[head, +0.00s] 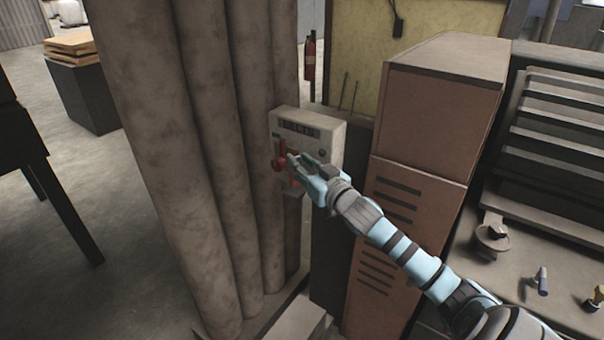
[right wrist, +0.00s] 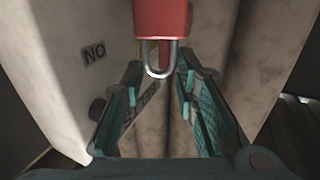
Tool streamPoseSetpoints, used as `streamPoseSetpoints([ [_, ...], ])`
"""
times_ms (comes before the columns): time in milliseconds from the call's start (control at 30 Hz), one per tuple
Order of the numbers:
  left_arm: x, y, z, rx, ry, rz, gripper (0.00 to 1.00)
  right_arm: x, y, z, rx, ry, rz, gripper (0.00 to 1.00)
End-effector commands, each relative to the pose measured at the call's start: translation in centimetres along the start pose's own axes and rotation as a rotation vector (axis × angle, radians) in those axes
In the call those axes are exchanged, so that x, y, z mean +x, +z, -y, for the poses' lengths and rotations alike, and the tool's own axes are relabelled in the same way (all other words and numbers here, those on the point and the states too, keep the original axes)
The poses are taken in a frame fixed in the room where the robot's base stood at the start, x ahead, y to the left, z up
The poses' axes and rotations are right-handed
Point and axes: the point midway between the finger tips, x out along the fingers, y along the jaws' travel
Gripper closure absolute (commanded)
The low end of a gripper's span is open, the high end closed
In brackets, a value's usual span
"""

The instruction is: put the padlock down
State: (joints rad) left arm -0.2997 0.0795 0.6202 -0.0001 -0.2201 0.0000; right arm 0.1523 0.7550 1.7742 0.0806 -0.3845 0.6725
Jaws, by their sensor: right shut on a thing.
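The red padlock (right wrist: 162,18) shows at the top of the right wrist view, with its metal shackle (right wrist: 158,68) toward my palm. My right gripper (right wrist: 160,76) is shut on it, with one finger at each side. In the head view my right gripper (head: 293,165) is at the front of a pale wall box (head: 332,134). Small red parts show around the fingers there; the fingers partly hide them and I cannot tell which is the padlock. My left gripper is not in view.
Thick brown pipes (head: 190,130) stand just left of the box. A brown locker (head: 405,215) stands to its right, close to my right arm. A workbench (head: 520,255) with small tools is at the far right. Open floor (head: 120,220) lies to the left.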

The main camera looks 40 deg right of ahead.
Motion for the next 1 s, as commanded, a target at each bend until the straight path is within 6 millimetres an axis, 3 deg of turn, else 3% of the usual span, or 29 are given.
streamPoseSetpoints([
  [33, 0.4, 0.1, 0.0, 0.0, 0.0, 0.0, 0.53, 0.0, 1.3, 0.0, 0.002, 0.001, 0.003, 1.0],
  [100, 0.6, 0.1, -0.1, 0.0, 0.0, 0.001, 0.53, 0.0, 2.1, 0.0, 0.001, 0.0, 0.001, 1.0],
  [267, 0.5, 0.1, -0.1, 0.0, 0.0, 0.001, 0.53, 0.0, 2.1, 0.0, 0.0, 0.0, 0.0, 1.0],
  [300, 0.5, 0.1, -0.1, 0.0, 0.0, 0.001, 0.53, 0.0, 2.1, 0.0, 0.0, 0.0, 0.001, 0.71],
  [367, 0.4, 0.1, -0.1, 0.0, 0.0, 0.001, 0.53, 0.0, 2.1, 0.0, 0.0, 0.0, 0.001, 0.64],
  [767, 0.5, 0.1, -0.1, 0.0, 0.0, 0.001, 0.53, -0.6, 2.2, -0.1, -0.003, 0.001, 0.004, 0.64],
  [1000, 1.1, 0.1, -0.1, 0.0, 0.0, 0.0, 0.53, -4.5, 2.4, -0.2, -0.017, 0.001, 0.01, 0.64],
])
